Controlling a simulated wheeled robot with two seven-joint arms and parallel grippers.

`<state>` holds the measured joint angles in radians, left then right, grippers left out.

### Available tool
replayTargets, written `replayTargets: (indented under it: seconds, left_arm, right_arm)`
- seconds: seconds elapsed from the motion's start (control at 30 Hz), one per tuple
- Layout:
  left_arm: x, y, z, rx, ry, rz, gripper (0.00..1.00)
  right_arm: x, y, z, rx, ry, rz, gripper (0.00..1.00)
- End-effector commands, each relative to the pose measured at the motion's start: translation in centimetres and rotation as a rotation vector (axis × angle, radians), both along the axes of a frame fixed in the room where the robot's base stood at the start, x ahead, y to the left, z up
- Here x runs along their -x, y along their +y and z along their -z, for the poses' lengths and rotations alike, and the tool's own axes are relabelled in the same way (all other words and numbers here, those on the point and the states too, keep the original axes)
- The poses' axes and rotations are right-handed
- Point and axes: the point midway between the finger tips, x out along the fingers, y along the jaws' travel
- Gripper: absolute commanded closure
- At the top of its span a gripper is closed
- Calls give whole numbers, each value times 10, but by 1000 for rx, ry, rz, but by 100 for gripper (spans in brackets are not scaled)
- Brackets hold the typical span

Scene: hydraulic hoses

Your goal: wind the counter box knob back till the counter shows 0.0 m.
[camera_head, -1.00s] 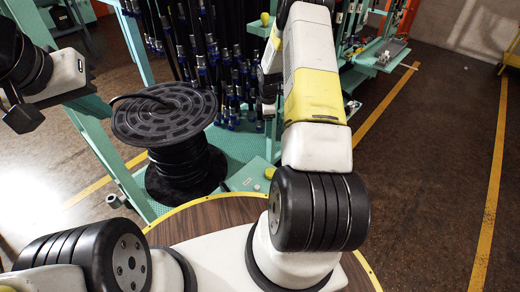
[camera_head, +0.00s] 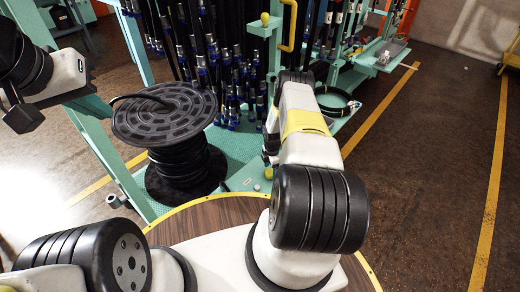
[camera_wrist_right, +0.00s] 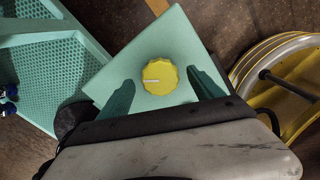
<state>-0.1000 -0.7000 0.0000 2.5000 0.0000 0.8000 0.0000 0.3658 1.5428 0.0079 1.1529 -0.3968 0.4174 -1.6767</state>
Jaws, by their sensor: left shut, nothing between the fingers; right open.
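The counter box (camera_wrist_right: 175,45) is teal, and the right wrist view looks onto its face. Its yellow knob (camera_wrist_right: 158,77) carries a white mark pointing left in that view. My right gripper (camera_wrist_right: 160,80) is open, one finger on each side of the knob, with gaps showing. In the head view the counter box (camera_head: 246,178) and its knob (camera_head: 268,173) show beside my right arm, which hides most of the right gripper. I cannot read the counter in either view. My left gripper (camera_head: 22,112) is shut and empty at the far left, away from the box.
A black hose reel (camera_head: 165,118) stands left of the box on the teal perforated bench (camera_head: 232,146). Several hoses with blue fittings (camera_head: 237,90) hang behind it. A coiled hose (camera_head: 336,102) lies behind my right arm. The floor (camera_head: 430,150) to the right is clear.

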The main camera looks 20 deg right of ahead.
Motion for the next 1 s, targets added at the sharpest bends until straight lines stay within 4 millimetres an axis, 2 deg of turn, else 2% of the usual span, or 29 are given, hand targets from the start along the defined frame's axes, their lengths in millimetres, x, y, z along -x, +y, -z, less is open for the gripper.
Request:
replayTargets:
  seconds: [0.13,0.43,0.73,1.0]
  left_arm:
    - [0,0,0,0,0,0,100]
    - [0,0,0,0,0,0,100]
    - [0,0,0,0,0,0,100]
    - [0,0,0,0,0,0,100]
  right_arm:
    - [1,0,11,0,1,1,25]
    - [0,0,12,0,0,1,27]
    - [0,0,12,0,0,1,86]
    - [0,0,12,0,0,28,87]
